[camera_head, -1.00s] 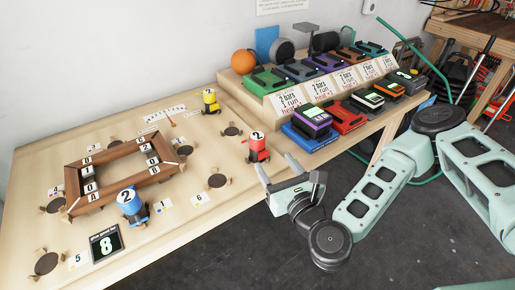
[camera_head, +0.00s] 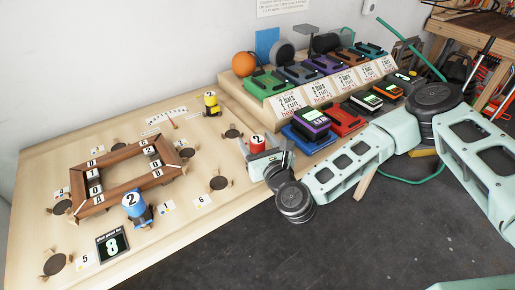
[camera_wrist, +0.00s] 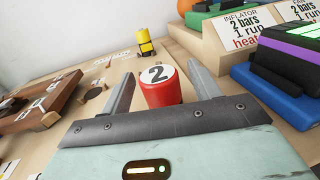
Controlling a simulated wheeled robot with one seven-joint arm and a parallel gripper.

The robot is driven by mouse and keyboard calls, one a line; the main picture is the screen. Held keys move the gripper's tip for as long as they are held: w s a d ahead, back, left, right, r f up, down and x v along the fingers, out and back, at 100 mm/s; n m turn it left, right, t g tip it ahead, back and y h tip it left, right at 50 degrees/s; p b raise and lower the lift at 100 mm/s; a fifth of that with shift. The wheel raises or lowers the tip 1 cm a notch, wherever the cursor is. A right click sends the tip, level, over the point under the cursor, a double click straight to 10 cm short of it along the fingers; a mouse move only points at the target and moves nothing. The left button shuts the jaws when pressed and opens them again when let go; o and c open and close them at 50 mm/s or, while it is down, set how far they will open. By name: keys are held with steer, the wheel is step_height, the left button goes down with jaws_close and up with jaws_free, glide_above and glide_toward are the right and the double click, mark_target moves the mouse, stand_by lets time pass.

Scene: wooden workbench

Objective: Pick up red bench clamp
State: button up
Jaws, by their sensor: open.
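The red bench clamp (camera_head: 257,143) stands on the wooden workbench near its front edge, with a white top marked 2. In the head view its lower part is hidden behind my gripper (camera_head: 268,152). In the wrist view the red clamp (camera_wrist: 161,88) is upright between the two open fingers of my gripper (camera_wrist: 157,85). The gripper is open, with one finger on each side of the clamp. I cannot tell whether either finger touches it.
A blue clamp (camera_head: 134,205) stands at the left and a yellow clamp (camera_head: 211,104) farther back. A wooden frame (camera_head: 95,198) lies on the bench (camera_head: 180,230). A blue base with a purple-banded pack (camera_head: 312,121) and a red base (camera_head: 345,118) are to the right.

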steer(key=c, duration=1.2)
